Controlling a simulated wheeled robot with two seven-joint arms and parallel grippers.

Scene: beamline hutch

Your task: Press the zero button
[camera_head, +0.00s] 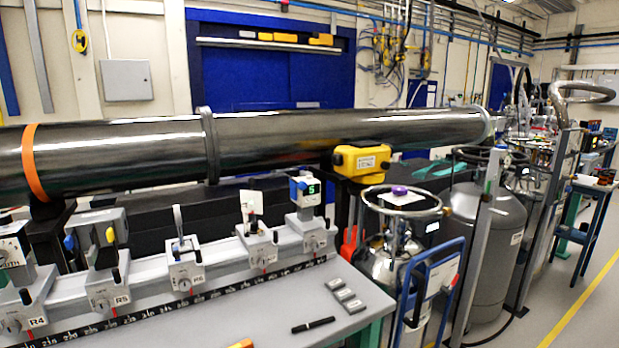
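A small blue and white box with a lit green display (308,189) stands on the rightmost carrier of the bench rail, at the middle of the head view. The display seems to read 5. I cannot make out a button marked zero on it or anywhere else; the details are too small. Neither of my grippers is in view.
A grey optical rail (145,290) with several knobbed carriers runs along the table (270,322). Three small grey blocks (344,294) and a black pen (313,325) lie on the table's right part. A long dark pipe (110,155) crosses behind. Gas cylinders (490,225) stand at the right.

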